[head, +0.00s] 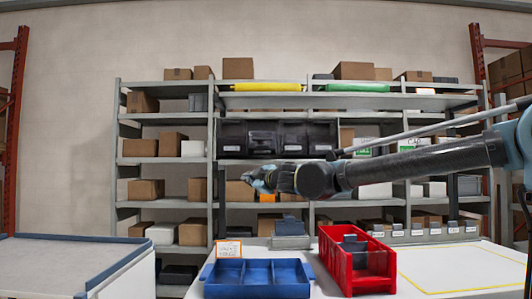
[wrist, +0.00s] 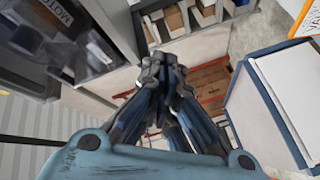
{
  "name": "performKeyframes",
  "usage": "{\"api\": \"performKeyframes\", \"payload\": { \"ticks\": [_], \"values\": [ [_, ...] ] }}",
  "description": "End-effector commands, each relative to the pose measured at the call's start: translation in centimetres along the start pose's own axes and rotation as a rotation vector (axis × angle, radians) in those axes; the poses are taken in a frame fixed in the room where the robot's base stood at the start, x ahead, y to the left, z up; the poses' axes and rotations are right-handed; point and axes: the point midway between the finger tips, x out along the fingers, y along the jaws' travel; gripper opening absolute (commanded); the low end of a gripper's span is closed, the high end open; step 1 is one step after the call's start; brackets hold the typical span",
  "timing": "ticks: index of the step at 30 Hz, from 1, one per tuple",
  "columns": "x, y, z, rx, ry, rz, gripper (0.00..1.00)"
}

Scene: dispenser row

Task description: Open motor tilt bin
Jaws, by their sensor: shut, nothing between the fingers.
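A row of dark tilt bins (head: 277,138) with small white labels sits on the middle shelf of the rack; the labels are too small to read in the head view. In the wrist view, a label reading "MOTO…" (wrist: 56,12) shows at the upper left, beside a dark bin (wrist: 75,48) with a glossy front. I cannot tell which bin in the head view it belongs to, or how far it is tilted. My gripper (head: 254,180) is below the bin row in the head view, pointing left. In the wrist view my gripper (wrist: 163,65) is shut and empty, apart from the bin.
The grey rack (head: 212,170) holds several cardboard boxes. On the white table (head: 440,268) below stand a blue divided tray (head: 257,278), a red bin (head: 375,262) and a small orange-edged sign (head: 229,249). Another white-topped surface (head: 60,265) is at left.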

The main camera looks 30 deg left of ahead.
Motion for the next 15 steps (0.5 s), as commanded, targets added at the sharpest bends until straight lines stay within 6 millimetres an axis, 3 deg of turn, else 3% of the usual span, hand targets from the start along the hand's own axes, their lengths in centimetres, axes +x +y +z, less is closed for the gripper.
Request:
{"api": "performKeyframes", "payload": {
  "ticks": [8,15],
  "values": [
    [0.2,-0.5,2.0,-0.327,0.213,0.016,0.0],
    [-1.6,0.6,3.0,-0.627,0.384,0.175,0.0]
  ]
}}
